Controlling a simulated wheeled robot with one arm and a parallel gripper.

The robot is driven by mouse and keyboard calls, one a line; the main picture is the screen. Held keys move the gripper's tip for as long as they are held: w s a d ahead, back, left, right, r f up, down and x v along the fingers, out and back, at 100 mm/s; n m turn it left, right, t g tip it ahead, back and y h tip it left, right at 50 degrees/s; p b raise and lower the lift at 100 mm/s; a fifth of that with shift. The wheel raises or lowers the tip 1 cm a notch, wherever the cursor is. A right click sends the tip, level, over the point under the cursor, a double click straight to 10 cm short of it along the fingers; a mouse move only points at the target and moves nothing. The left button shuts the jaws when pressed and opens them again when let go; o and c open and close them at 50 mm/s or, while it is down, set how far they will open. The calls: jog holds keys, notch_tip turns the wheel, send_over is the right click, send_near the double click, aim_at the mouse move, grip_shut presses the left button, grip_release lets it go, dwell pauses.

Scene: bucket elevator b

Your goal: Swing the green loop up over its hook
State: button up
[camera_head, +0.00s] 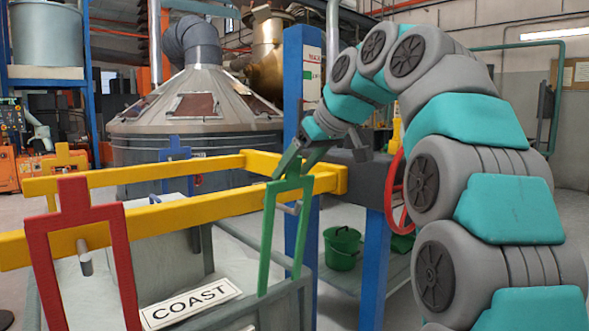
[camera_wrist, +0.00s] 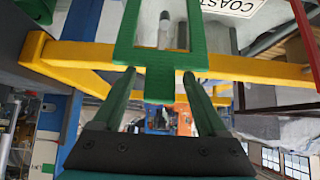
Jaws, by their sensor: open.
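The green loop (camera_head: 268,235) is an upright rectangular frame with a tab on top, at the right end of the near yellow beam in the head view. In the wrist view the green loop (camera_wrist: 195,62) is at the top, with its tab pointing down toward me. My gripper (camera_head: 294,168) is at the tab. In the wrist view my gripper (camera_wrist: 160,92) is open, with one finger on each side of the tab. Whether either finger touches it is unclear. A grey peg (camera_head: 290,209), perhaps its hook, shows within the loop's opening.
A red loop (camera_head: 122,262) with its own grey peg (camera_head: 84,257) is at the left. Blue (camera_head: 174,150) and yellow (camera_head: 63,157) loops are on the far beam. A red wheel (camera_head: 391,190) and blue post (camera_head: 292,85) stand near my arm. A green bucket (camera_head: 341,248) is below.

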jog(key=shift+v, duration=2.2)
jog(key=s+d+b, duration=0.2)
jog(key=s+d, duration=0.5)
jog(key=s, duration=0.2)
jog(key=shift+s+d, duration=0.25)
